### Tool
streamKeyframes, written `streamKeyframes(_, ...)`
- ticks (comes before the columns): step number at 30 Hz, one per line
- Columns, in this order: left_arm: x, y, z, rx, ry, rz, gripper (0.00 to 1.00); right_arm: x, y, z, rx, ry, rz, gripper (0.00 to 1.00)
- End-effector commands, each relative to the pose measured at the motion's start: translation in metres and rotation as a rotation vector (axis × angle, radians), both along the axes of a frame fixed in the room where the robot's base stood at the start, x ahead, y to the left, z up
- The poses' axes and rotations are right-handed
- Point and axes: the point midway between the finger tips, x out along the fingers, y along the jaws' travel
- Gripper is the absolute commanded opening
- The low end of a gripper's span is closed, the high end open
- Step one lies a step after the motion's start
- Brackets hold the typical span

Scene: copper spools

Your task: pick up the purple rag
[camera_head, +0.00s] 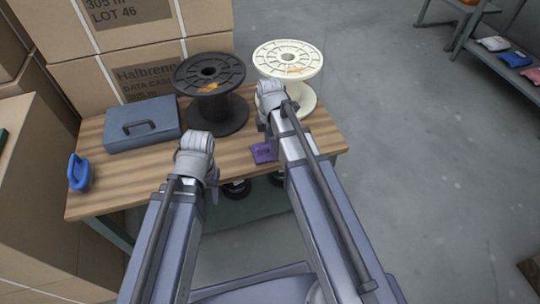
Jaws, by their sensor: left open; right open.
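The purple rag (263,153) lies on the wooden table (235,155) near its front edge, just left of my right arm, which may hide part of it. My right gripper (265,127) is open and points down, beyond the rag in the picture and largely hidden by its own wrist. Nothing shows in it. My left gripper (213,188) is open at the table's front edge, left of the rag and also mostly hidden by its wrist. I cannot tell its exact height.
A black spool (210,72) and a cream spool (288,60) stand at the back of the table. A grey-blue metal box (142,124) and a blue handled item (79,172) are at the left. Cardboard boxes (130,30) rise behind. Open floor lies right.

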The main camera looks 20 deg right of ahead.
Motion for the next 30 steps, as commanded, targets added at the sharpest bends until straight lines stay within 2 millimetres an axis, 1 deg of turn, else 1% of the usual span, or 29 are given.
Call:
streamKeyframes(1,0.0000,0.0000,-0.0052,0.000,0.000,0.000,0.50,0.0001,-0.0001,-0.0053,0.000,0.000,0.000,0.65)
streamKeyframes(8,0.0000,0.0000,-0.0032,0.000,0.000,0.000,0.50,0.0000,-0.0002,-0.0032,0.000,0.000,0.000,0.65)
streamKeyframes(11,0.0000,0.0000,-0.0032,0.000,0.000,0.000,0.50,0.0001,-0.0003,-0.0032,0.000,0.000,0.000,0.55)
streamKeyframes(25,0.0000,0.0000,-0.0032,0.000,0.000,0.000,0.50,0.0000,-0.0003,-0.0033,0.000,0.000,0.000,0.02)
streamKeyframes(26,0.0000,0.0000,-0.0032,0.000,0.000,0.000,0.50,0.0000,-0.0003,-0.0033,0.000,0.000,0.000,0.00)
streamKeyframes(30,0.0000,0.0000,-0.0033,0.000,0.000,0.000,0.50,0.0000,-0.0002,-0.0033,0.000,0.000,0.000,0.00)
